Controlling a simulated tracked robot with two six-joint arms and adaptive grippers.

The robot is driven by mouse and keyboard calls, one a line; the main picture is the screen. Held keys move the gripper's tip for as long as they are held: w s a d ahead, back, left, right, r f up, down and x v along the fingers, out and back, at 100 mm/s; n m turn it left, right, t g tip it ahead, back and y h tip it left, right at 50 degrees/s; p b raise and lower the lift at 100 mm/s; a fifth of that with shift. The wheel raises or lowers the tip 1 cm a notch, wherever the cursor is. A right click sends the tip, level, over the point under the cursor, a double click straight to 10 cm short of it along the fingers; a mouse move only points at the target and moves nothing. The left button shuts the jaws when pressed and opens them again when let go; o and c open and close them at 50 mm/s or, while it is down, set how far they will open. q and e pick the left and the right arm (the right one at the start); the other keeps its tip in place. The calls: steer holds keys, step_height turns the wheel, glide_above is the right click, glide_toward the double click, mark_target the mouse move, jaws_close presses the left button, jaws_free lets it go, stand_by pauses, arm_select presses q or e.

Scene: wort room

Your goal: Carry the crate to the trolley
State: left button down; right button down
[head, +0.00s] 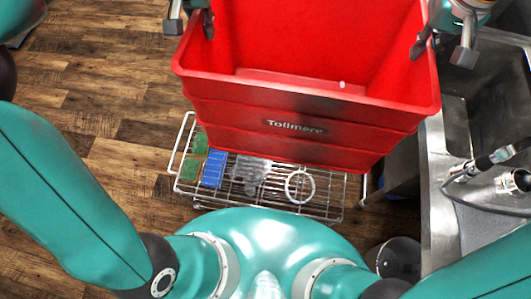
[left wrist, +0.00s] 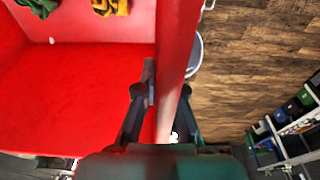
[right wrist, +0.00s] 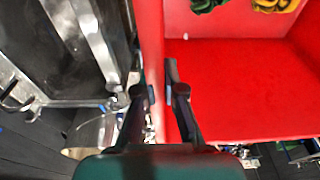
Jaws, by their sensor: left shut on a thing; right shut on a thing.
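The red crate (head: 300,105), marked "Tollmere", hangs level in front of me, above a wire rack. Its far part is cut off by the head view's top edge. My left gripper (head: 190,21) is shut on the crate's left wall; the left wrist view shows its fingers (left wrist: 168,90) either side of the red wall (left wrist: 172,40). My right gripper (head: 441,48) is shut on the right wall; its fingers (right wrist: 155,90) straddle that wall (right wrist: 151,40). I cannot tell which thing is the trolley.
The wire rack (head: 330,207) below the crate holds green pieces (head: 188,168), a blue piece (head: 213,168) and a white ring (head: 300,186). A steel sink unit (head: 438,190) stands close on the right. Wooden floor (head: 95,85) is open on the left.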

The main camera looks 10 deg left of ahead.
arm_select(q)
steer(key=shift+d+r, duration=0.1)
steer(key=shift+r, duration=0.05)
arm_select(e)
steer(key=shift+d+r, duration=0.15)
